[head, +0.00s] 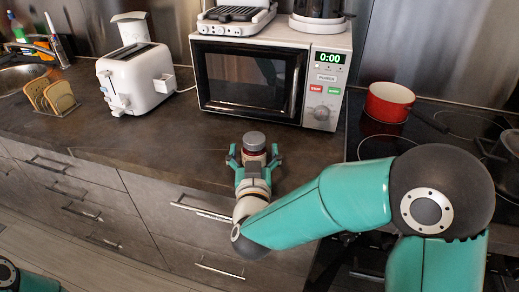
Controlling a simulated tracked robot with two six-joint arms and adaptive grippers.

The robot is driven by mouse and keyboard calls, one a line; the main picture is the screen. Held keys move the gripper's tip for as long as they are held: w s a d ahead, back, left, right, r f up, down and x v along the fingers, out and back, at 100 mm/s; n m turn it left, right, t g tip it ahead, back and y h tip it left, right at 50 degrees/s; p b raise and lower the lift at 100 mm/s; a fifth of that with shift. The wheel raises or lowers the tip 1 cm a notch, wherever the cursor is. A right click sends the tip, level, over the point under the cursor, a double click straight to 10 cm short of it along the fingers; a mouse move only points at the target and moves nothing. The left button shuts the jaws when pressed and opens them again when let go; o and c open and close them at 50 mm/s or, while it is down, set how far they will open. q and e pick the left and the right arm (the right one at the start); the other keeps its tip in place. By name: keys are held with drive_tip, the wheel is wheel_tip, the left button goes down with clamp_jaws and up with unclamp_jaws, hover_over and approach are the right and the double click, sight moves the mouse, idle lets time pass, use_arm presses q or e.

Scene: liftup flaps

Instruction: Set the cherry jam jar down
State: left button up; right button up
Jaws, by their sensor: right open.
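The cherry jam jar (254,145) has a grey lid and a dark red body. It stands upright on the dark countertop (190,155) near the front edge, in front of the microwave. My right gripper (254,157) is open, with its fingers spread on either side of the jar; the wrist hides the jar's lower part. I cannot tell whether a finger touches it. At the lower left corner a piece of my left arm shows, but my left gripper is out of view.
A white microwave (270,75) stands behind the jar. A white toaster (135,80) is at the left, with a bread rack (50,95) beside it. A red pan (390,102) sits on the cooktop at the right. The counter between jar and toaster is clear.

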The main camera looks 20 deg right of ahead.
drive_tip(key=b+v, duration=0.1)
drive_tip(key=v, duration=1)
drive_tip(key=shift+s+b, duration=0.25)
drive_tip(key=shift+b, duration=0.1)
